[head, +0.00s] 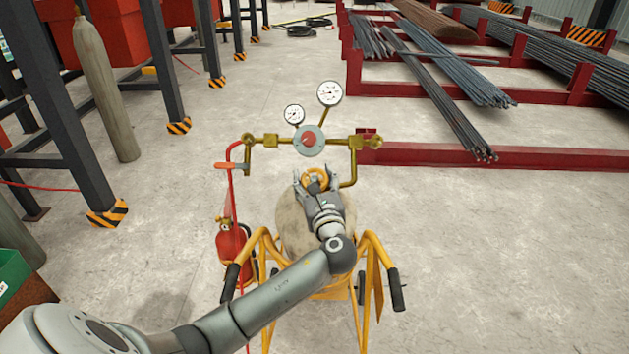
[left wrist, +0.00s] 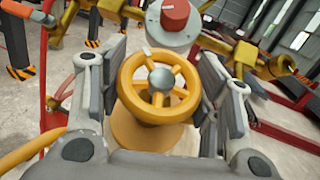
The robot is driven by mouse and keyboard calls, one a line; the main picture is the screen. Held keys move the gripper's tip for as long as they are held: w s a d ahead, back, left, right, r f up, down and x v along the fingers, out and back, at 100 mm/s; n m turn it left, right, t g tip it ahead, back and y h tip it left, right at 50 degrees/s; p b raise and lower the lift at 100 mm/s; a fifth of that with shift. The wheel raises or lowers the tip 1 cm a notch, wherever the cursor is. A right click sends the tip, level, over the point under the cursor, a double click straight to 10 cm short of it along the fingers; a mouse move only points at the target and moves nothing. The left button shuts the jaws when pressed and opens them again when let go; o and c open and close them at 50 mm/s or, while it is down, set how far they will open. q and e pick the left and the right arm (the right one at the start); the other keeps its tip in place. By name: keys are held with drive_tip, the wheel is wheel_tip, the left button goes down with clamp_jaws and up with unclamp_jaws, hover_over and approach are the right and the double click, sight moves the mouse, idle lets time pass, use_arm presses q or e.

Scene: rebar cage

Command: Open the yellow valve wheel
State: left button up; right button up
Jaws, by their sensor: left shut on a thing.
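The yellow valve wheel (left wrist: 135,108) fills the middle of the left wrist view, a spoked ring with a grey hub. In the head view the wheel (head: 317,179) sits on top of a gas cylinder (head: 288,222), partly hidden by my gripper. My left gripper (head: 314,184) reaches it from the near side. In the left wrist view the fingers of my left gripper (left wrist: 160,100) stand on either side of the wheel, shut on its rim. My right gripper is in neither view.
Above the wheel is a regulator with a red knob (head: 309,139), two gauges (head: 329,94) and brass pipes. A yellow cart (head: 373,270) holds the cylinder. A red extinguisher (head: 231,244) stands left. Steel bars on red racks (head: 470,157) lie to the right.

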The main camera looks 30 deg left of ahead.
sight(313, 177)
use_arm(q)
drive_tip(key=n+g+y, duration=0.1)
drive_tip(key=n+g, duration=0.1)
drive_tip(key=n+g+y, duration=0.1)
drive_tip(key=n+g, duration=0.1)
drive_tip(key=shift+n+g+y+b, duration=0.3)
drive_tip(key=shift+n+g+b, duration=0.1)
drive_tip(key=n+g+b, duration=0.1)
drive_tip(key=n+g, duration=0.3)
drive_tip(key=shift+g+y, duration=0.4)
drive_tip(key=n+g+b, duration=0.1)
drive_tip(key=n+g, duration=0.2)
drive_tip(key=n+g+h+b, duration=0.1)
drive_tip(key=n+g, duration=0.1)
drive_tip(key=g, duration=0.1)
drive_tip(key=shift+n+h+b, duration=0.3)
drive_tip(key=shift+n, duration=0.1)
drive_tip(key=shift+s+n+g+h+b, duration=0.1)
drive_tip(key=shift+n+g+h+b, duration=0.2)
drive_tip(key=shift+n+g+h, duration=0.75)
drive_tip(key=shift+f+n+g, duration=0.1)
drive_tip(key=shift+n+g, duration=0.35)
drive_tip(key=shift+n, duration=0.1)
drive_tip(key=o, duration=1.1)
drive_tip(key=shift+s, duration=0.1)
drive_tip(key=shift+c, duration=0.2)
wheel_tip(313, 177, up, 10)
drive_tip(key=shift+r, duration=0.1)
